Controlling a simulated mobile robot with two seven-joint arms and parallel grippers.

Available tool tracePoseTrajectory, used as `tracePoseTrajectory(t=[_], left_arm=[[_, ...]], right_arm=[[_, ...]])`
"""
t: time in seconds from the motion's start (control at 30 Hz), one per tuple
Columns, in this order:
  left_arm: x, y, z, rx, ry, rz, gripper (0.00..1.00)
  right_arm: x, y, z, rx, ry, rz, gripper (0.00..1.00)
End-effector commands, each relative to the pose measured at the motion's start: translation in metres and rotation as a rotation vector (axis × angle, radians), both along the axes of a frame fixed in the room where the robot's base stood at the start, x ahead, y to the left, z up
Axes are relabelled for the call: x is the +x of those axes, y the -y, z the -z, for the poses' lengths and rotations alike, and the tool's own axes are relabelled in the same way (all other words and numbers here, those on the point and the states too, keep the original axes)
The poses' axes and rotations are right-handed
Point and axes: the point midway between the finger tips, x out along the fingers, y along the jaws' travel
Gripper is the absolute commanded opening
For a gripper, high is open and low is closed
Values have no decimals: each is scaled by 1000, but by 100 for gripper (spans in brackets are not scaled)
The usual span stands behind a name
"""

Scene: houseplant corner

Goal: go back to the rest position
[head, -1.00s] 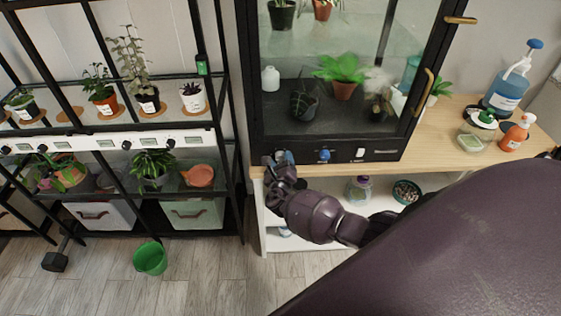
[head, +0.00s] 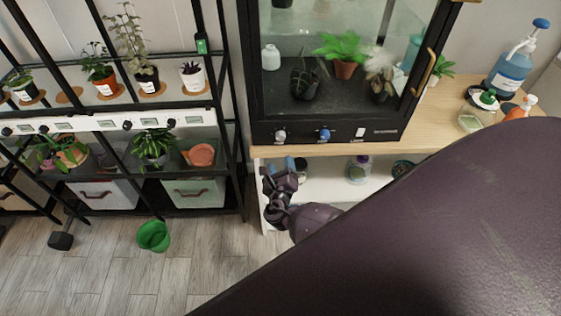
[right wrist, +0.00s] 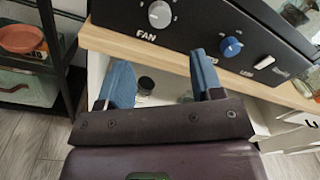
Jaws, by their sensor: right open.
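My right gripper (head: 284,165) is open and empty in front of the wooden bench, just below the front panel of the black glass cabinet (head: 385,134). Its two blue fingers stand apart in the right wrist view (right wrist: 163,80), with nothing held between them. The grey fan knob (head: 280,136) is above the fingers and apart from them; it also shows in the right wrist view (right wrist: 160,14). A blue knob (head: 323,134) is to its right. My dark purple arm covers the lower right of the head view. My left gripper is not in view.
The bench edge (head: 420,130) and white shelf (head: 325,180) below it are close to the gripper. A black plant rack (head: 228,140) stands to the left. A green bucket (head: 153,236) is on the floor. Spray bottles (head: 510,70) stand at the bench's right. Floor between is clear.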

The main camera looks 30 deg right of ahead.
Motion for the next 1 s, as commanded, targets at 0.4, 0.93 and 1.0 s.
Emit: tracePoseTrajectory(t=[0.4,0.93,1.0], left_arm=[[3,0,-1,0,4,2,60],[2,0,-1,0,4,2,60],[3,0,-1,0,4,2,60]], right_arm=[[0,0,0,1,1,0,60],[20,-34,6,1005,311,12,60],[20,-44,4,1248,374,52,60]])
